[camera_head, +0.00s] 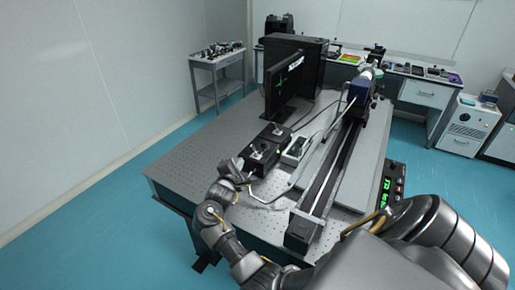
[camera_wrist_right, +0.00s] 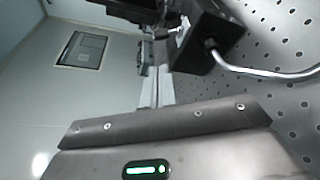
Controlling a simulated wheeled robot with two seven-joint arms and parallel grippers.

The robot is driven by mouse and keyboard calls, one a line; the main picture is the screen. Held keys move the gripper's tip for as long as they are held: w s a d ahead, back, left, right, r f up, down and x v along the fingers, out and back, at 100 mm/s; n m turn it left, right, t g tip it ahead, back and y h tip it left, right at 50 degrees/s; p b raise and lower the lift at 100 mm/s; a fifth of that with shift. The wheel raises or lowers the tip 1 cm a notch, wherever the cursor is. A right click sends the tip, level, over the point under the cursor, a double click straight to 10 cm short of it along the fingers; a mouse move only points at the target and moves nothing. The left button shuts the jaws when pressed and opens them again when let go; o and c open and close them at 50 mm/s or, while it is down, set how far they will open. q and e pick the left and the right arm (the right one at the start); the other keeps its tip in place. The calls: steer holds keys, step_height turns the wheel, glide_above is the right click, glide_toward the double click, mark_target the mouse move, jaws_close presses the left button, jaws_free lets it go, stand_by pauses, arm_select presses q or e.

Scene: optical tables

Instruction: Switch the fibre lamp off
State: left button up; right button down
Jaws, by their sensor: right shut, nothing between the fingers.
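My right arm reaches over the table in the head view, and its gripper (camera_head: 242,165) is at the near-left side of a small black box (camera_head: 262,161). I take this box for the fibre lamp, since a pale bent tube (camera_head: 268,202) starts near its front. In the right wrist view the box (camera_wrist_right: 213,40) and its tube (camera_wrist_right: 265,73) are close ahead. My left gripper is not in view.
A monitor (camera_head: 284,88) stands farther back. A long dark rail (camera_head: 325,187) runs along the right. The perforated table (camera_head: 190,165) is clear at left.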

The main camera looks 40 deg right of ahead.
mark_target(247, 158)
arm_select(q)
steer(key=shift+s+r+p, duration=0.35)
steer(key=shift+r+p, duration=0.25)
arm_select(e)
steer(key=x, duration=1)
steer(key=shift+s, duration=0.1)
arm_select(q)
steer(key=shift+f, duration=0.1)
